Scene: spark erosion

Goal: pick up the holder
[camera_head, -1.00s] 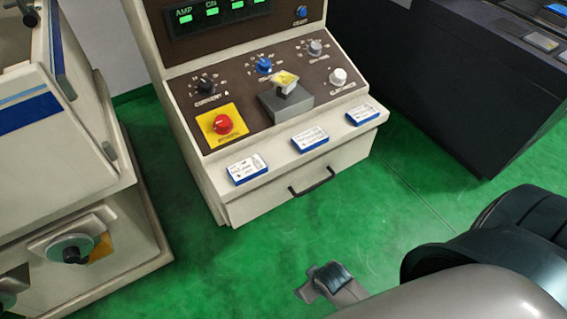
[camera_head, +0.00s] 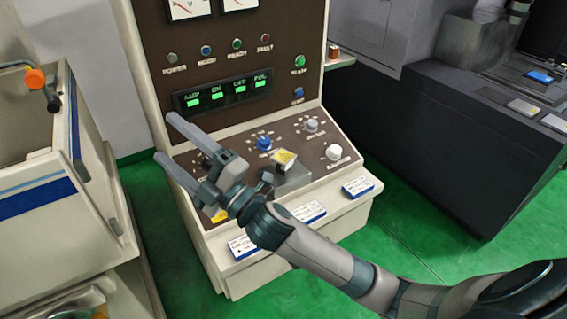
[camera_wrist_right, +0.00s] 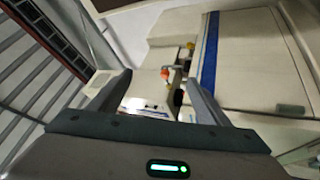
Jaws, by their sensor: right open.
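A small piece with a yellow top (camera_head: 284,158) sits on a grey block (camera_head: 295,178) on the sloping panel of the cream console; it looks like the holder, but I cannot be sure. My right gripper (camera_head: 168,140) is open and empty, left of the block and in front of the panel, its fingers pointing to the upper left. Its wrist hides part of the panel and the left edge of the block's surroundings. In the right wrist view the open fingers (camera_wrist_right: 158,82) face a cream machine, and no holder shows. My left gripper is out of view.
The console's front ledge carries blue-and-white boxes (camera_head: 357,186). Knobs, including a white one (camera_head: 333,152), surround the block. A cream machine with a blue stripe (camera_head: 35,198) stands at the left, a dark machine (camera_head: 480,150) at the right. Green floor (camera_head: 410,235) lies between.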

